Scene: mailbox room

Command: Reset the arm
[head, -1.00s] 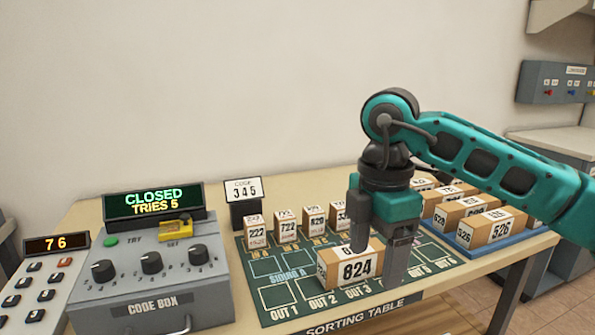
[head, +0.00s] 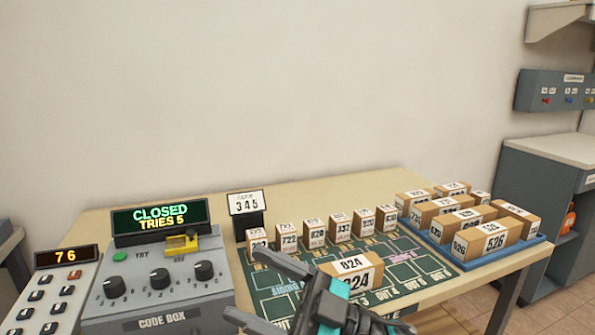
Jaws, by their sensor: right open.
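My right gripper (head: 247,286) is low in the head view, at the front of the sorting mat (head: 427,262). Its two dark fingers are spread apart and point left, with nothing between them. The brown box labelled 824 (head: 352,266) stands just beyond and to the right of the fingers, on the mat's front part. My gripper body hides the box's lower left. The rest of my right arm is mostly out of the picture. My left gripper is not in view.
A row of small numbered boxes (head: 317,232) stands along the mat's back. A blue tray (head: 540,238) of larger boxes is at the right. The code box (head: 160,318), reading CLOSED TRIES 5, and a keypad (head: 45,300) are at the left.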

